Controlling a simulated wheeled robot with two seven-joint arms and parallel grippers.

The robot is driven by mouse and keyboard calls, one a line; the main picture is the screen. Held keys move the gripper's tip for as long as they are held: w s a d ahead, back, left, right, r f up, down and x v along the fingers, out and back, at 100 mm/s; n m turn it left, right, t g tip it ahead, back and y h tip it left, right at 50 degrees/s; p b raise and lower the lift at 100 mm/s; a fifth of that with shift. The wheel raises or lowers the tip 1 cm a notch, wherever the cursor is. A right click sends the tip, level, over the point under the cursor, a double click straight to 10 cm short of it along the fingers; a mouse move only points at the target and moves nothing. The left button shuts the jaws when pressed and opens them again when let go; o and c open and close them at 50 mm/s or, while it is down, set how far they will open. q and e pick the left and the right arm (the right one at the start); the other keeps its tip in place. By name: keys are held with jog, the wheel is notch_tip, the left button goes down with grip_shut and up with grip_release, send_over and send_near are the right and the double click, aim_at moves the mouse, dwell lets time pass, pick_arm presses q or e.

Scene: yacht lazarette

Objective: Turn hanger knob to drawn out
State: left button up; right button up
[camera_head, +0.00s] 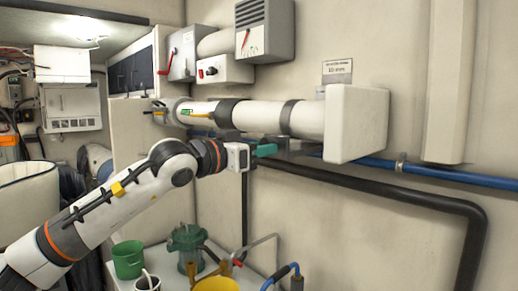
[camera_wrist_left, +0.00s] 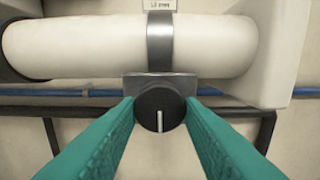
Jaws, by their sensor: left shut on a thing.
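The hanger knob (camera_wrist_left: 160,98) is a round black knob with a white line pointing straight down in the left wrist view. It sits on a grey bracket (camera_wrist_left: 140,84) under a metal strap (camera_wrist_left: 160,40) around a white pipe (camera_wrist_left: 100,45). My left gripper (camera_wrist_left: 160,112) has its two teal fingers on either side of the knob, shut on it. In the head view the left gripper (camera_head: 265,150) reaches in below the pipe (camera_head: 260,115); the knob is hard to make out there. My right gripper is not in view.
A white box (camera_head: 358,124) ends the pipe at right. A blue hose (camera_head: 430,174) and a black pipe (camera_head: 400,195) run along the wall below. A green bucket (camera_head: 128,260) and a dark green pump-like item (camera_head: 187,243) stand on the counter under my arm.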

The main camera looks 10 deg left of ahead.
pick_arm(q)
jog(key=shift+f, duration=0.2)
jog(key=o, duration=1)
jog(key=shift+r, duration=0.1)
jog(key=shift+c, duration=0.2)
jog(key=b+v, duration=0.2)
jog(key=v, duration=1)
jog(key=shift+b, duration=0.3)
